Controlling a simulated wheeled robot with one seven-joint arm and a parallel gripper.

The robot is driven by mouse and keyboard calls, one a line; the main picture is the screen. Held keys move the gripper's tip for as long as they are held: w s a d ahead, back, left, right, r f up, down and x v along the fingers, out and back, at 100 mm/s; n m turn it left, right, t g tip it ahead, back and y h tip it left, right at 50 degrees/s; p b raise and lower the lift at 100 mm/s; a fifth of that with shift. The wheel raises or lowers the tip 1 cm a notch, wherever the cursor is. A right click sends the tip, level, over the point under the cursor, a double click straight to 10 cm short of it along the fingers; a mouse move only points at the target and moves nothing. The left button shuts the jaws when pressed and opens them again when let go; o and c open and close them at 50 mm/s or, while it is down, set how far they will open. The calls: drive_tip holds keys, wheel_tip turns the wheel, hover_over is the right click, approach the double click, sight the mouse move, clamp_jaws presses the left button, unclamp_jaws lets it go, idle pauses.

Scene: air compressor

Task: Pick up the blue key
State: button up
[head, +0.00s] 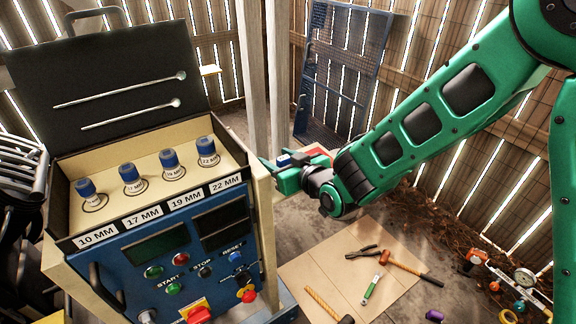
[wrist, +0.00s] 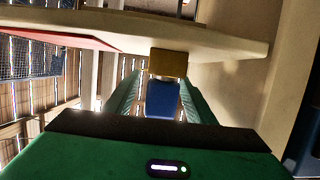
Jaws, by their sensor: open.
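In the wrist view, a blue piece (wrist: 162,100), which looks like the head of the blue key, sits between the two green fingers of my gripper (wrist: 158,88). A brass-coloured block (wrist: 168,62) adjoins its far end, at the edge of a cream board (wrist: 215,42). The fingers stand on either side of the blue piece, and contact cannot be made out. In the head view, my gripper (head: 278,172) is open beside the right side of the compressor cabinet. A small blue patch (head: 284,159) shows at the fingers; the key's shaft is hidden.
The blue control panel (head: 190,250) and open case with blue-capped sockets (head: 130,175) stand left of my gripper. Wooden posts (head: 252,75) rise just behind it. Pliers, hammers and other tools lie on a floor board (head: 335,275) below. A blue rack (head: 340,70) leans at the back.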

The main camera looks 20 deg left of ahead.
drive_tip(key=shift+w+a, duration=0.1)
drive_tip(key=c, duration=1.2)
drive_tip(key=shift+o, duration=0.2)
